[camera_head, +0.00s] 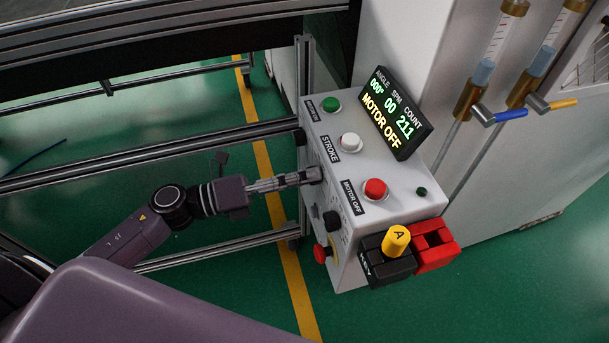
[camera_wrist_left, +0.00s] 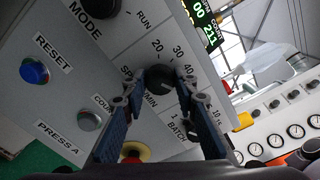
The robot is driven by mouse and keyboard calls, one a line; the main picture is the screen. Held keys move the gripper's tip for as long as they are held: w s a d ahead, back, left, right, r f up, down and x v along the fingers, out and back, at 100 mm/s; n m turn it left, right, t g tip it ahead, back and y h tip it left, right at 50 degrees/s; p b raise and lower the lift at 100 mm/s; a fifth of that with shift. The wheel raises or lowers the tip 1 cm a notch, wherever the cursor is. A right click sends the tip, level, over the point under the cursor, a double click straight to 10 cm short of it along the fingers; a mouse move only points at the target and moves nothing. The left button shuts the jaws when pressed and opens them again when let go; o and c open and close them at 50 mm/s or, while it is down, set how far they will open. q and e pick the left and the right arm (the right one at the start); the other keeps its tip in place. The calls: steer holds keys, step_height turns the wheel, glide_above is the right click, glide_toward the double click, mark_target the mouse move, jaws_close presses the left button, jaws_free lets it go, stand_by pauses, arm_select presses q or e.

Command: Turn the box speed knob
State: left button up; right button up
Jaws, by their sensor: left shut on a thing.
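The control box (camera_head: 385,203) is a light grey case with a display reading "MOTOR OFF" on top. My left gripper (camera_head: 314,176) reaches its left side face, where the fingers hide the knob in the head view. In the left wrist view, the black round speed knob (camera_wrist_left: 160,78) sits on a dial marked 20, 30, 40, with "MIN" below it. The left gripper's fingertips (camera_wrist_left: 159,88) are on either side of the knob, shut on it. My right gripper is not in view.
The panel also has a MODE knob (camera_wrist_left: 97,7), a blue RESET button (camera_wrist_left: 35,72), a grey button (camera_wrist_left: 89,120) and a BATCH knob (camera_wrist_left: 191,131). On the box top are green (camera_head: 330,104), white (camera_head: 349,142) and red (camera_head: 375,189) buttons. Metal rails (camera_head: 170,151) run left of the box.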

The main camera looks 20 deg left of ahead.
arm_select(q)
steer(key=o, duration=1.2)
steer(key=shift+c, duration=0.2)
steer(key=v, duration=1.2)
